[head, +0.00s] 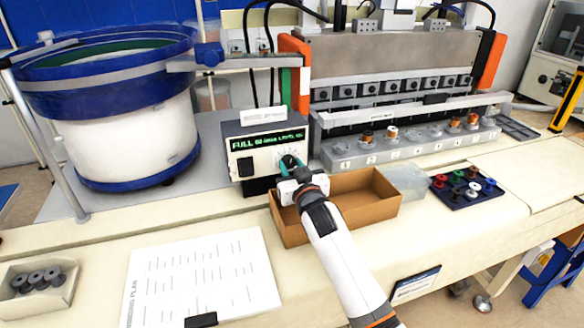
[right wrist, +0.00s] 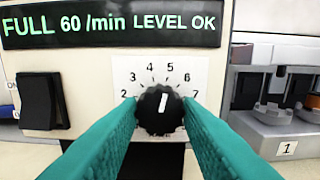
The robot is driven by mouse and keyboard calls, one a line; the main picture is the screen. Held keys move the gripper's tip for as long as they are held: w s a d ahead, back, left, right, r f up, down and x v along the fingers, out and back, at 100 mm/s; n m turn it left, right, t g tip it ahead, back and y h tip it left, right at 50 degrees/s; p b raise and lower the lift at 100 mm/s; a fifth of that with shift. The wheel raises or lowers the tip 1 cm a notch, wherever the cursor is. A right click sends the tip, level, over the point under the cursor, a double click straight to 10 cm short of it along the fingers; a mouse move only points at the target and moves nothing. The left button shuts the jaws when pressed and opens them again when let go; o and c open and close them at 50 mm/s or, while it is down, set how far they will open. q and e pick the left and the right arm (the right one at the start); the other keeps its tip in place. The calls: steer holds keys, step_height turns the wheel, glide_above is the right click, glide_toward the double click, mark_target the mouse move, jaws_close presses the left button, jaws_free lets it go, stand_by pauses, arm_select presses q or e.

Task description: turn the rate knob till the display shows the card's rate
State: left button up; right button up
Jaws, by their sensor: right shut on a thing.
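The black rate knob (right wrist: 160,110) sits on a white dial marked from 2 to 7 in the part I can see. My left gripper is not in view.
A black rocker switch (right wrist: 42,102) is left of the knob. An open cardboard box (head: 372,205) lies just under my right wrist. The bowl feeder (head: 130,120) stands at left, a row of numbered stations (head: 410,147) at right. A printed sheet (head: 200,278) lies in front.

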steer(key=o, duration=1)
steer(key=b+v, duration=0.1)
steer(key=v, duration=1.1)
